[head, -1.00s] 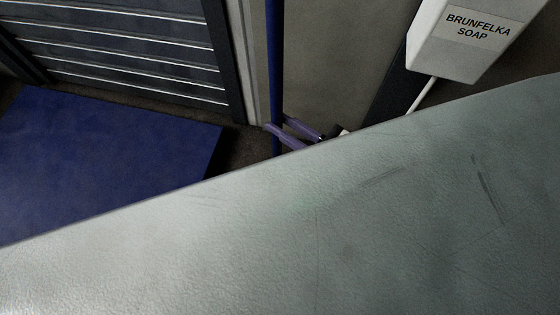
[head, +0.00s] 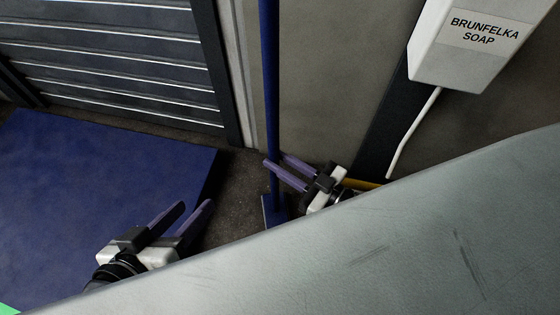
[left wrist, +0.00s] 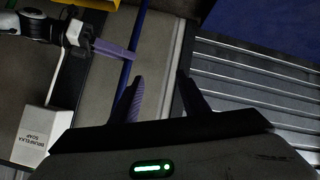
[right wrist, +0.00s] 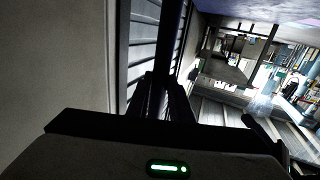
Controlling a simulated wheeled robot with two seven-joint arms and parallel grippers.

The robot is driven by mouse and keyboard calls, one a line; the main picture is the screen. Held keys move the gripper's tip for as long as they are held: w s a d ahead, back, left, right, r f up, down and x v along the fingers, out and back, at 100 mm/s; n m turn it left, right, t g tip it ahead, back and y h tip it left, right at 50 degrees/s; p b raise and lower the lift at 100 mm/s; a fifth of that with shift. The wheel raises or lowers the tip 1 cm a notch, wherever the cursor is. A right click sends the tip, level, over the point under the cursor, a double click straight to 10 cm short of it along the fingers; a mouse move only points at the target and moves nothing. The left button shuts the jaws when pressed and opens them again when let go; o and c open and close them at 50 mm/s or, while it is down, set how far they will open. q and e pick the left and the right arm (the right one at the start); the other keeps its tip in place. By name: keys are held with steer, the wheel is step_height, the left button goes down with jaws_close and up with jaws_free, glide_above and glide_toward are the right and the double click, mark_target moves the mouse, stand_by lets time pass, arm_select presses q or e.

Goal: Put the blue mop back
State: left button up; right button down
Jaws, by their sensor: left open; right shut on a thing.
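The blue mop (head: 271,90) stands nearly upright near the wall in the head view, its thin blue handle running out of the top edge. Its flat blue foot (head: 272,208) shows low down and is partly hidden. My right gripper (head: 283,172) is shut on the handle, low down near the foot. The handle also shows in the left wrist view (left wrist: 128,70), with my right gripper's purple finger (left wrist: 112,50) against it. My left gripper (head: 197,208) is open and empty, left of the mop and apart from it.
A white soap dispenser (head: 470,45) with a white tube (head: 412,135) hangs at the upper right. A slatted shutter (head: 110,60) is at the upper left. A blue mat-like surface (head: 90,190) lies left. A yellow bar (head: 362,184) shows beside my right gripper.

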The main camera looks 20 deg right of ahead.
steer(key=shift+w, duration=0.1)
steer(key=c, duration=1.6)
jaws_free()
steer(key=shift+f, duration=0.15)
arm_select(q)
steer(key=shift+f, duration=0.1)
arm_select(e)
steer(key=shift+r, duration=0.3)
arm_select(q)
steer(key=p, duration=0.1)
steer(key=a+f, duration=0.1)
steer(key=f+g+y+p, duration=0.1)
steer(key=shift+s+a+f+p, duration=0.15)
steer(key=shift+s+a+p, duration=0.1)
steer(key=shift+p, duration=0.1)
arm_select(e)
steer(key=v, duration=1.2)
steer(key=shift+f, duration=0.15)
